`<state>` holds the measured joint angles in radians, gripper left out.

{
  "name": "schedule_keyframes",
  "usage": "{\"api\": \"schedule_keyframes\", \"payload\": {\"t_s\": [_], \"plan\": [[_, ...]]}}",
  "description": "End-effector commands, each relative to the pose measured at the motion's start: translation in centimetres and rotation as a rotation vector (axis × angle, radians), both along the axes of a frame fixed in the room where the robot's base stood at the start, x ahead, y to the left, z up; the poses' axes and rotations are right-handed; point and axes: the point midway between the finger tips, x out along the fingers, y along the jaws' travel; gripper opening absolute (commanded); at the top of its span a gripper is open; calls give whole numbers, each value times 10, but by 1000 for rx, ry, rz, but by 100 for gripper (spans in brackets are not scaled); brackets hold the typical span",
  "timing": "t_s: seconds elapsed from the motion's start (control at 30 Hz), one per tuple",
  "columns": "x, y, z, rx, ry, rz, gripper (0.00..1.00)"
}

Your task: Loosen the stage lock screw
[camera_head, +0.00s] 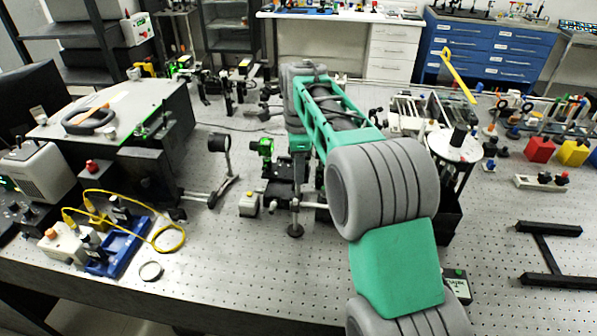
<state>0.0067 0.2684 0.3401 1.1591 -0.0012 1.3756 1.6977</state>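A small black stage assembly (280,192) stands on the perforated bench near the middle, with a green-faced part (265,147) at its back left. I cannot make out the stage lock screw at this size. My arm reaches in from the lower right, bends at the far end and comes down over the right side of this assembly. My gripper (300,178) seems to be at the lower end of that drop, beside or over the black parts. Its fingers are too small and dark to tell whether they are open, shut or touching anything. My arm hides part of the assembly's right side.
A thin post with a round foot (295,230) and a small pale box (249,205) stand close by. A round lens mount (219,143) is to the left. Yellow cable (172,232) and a blue tray (118,250) lie further left. The front middle of the bench is clear.

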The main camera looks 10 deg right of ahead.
Motion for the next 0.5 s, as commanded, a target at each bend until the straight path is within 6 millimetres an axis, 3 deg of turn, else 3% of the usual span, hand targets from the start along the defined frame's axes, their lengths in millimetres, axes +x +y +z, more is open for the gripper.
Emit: {"api": "schedule_keyframes", "payload": {"t_s": [0.13, 0.37, 0.5], "plan": [[0, 0, -13, 0, -1, 1, 37], [0, 0, -15, 0, -1, 1, 37], [0, 0, -15, 0, -2, 1, 26]]}}
